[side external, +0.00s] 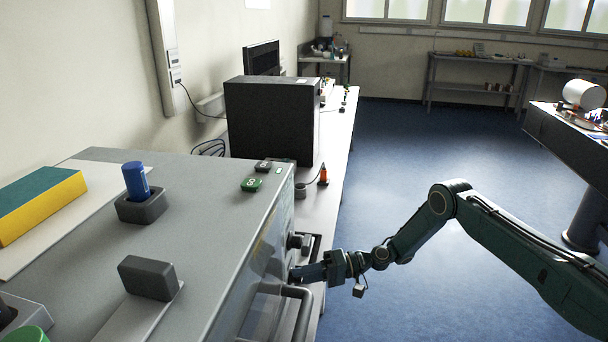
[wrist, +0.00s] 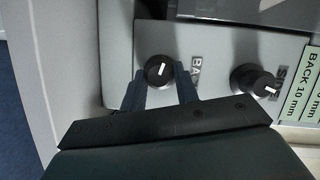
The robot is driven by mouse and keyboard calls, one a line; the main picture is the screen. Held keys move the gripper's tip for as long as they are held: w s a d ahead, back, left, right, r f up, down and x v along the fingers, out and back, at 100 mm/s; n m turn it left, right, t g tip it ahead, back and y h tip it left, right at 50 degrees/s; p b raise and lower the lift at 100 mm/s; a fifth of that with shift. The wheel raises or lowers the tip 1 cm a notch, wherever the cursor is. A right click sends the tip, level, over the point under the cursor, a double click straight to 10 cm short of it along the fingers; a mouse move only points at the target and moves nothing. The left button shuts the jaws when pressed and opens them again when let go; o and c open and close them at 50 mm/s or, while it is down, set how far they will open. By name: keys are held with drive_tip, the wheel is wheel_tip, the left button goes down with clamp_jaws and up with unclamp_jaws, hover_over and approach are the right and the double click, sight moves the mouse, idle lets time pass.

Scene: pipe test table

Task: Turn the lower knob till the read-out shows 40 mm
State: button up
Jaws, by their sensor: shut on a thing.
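The knob between my fingers (side external: 297,273) is the lower one on the front of the grey machine in the side view. In the wrist view this black knob (wrist: 158,71) has a white mark slanting up to the right, beside partly hidden lettering starting "BA". My gripper (wrist: 160,80) is shut on it, one blue finger on each side; it also shows in the side view (side external: 300,273). A second black knob (wrist: 255,83) stands to the right, its white mark pointing right and slightly down.
A label with "BACK 10 mm" (wrist: 297,88) is at the right in the wrist view. A curved handle (side external: 303,310) stands out from the machine front just below my gripper. The machine top (side external: 210,215) carries several blocks. The blue floor (side external: 400,160) is clear.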

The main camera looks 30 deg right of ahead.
idle(0.5)
drive_tip(key=o, duration=1)
drive_tip(key=shift+c, duration=0.2)
drive_tip(key=shift+d, duration=0.1)
drive_tip(key=v, duration=0.7)
drive_tip(key=shift+d, duration=0.15)
drive_tip(key=shift+s, duration=0.1)
